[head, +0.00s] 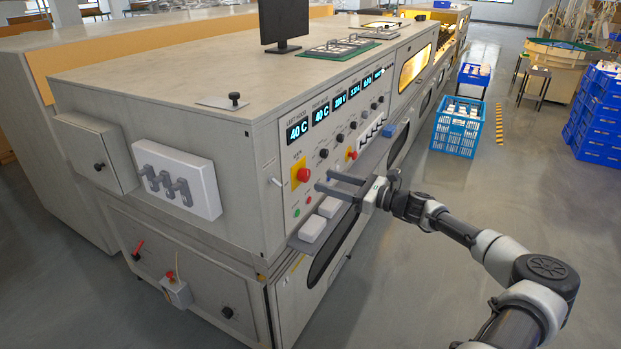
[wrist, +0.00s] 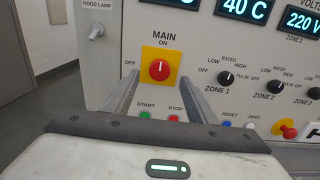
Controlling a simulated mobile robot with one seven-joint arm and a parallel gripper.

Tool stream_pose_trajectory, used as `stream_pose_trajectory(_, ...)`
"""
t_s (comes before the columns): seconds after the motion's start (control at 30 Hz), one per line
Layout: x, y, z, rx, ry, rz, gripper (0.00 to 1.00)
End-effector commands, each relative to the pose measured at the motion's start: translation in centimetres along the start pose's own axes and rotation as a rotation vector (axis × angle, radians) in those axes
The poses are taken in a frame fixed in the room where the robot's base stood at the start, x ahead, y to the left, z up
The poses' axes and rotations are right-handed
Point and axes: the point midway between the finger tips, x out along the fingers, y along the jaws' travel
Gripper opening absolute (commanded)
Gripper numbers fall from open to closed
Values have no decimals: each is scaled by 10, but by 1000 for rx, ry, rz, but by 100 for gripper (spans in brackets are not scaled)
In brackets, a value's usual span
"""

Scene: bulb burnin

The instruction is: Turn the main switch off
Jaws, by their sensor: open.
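The main switch is a red rotary knob on a yellow square plate (head: 302,174) on the machine's front panel. In the wrist view the main switch (wrist: 159,70) has its white mark upright, pointing at ON above it; OFF is printed to its left. My gripper (head: 324,180) is open and empty in front of the panel. In the wrist view its two fingers reach toward the panel on either side of and below the knob, apart from it as far as I can tell.
Green START (wrist: 145,116) and red STOP (wrist: 174,119) buttons sit below the switch. Zone knobs (wrist: 225,78) and a red mushroom button (wrist: 287,130) are to the right, the hood lamp toggle (wrist: 96,31) to the left. A ledge with white blocks (head: 313,228) juts out below.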

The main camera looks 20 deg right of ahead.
Motion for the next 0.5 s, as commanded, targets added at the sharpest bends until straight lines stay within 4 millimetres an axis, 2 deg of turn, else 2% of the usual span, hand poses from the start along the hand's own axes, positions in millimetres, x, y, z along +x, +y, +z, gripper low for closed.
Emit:
stream_pose_trajectory(0.03, 13, 1, -1, -1, -1, 2, 52)
stream_pose_trajectory(0.2, 44, 1, -1, 0, -1, 2, 52)
stream_pose_trajectory(0.3, 56, 0, -1, -1, 0, 1, 52)
stream_pose_trajectory(0.5, 68, 0, 0, -1, 1, 0, 52)
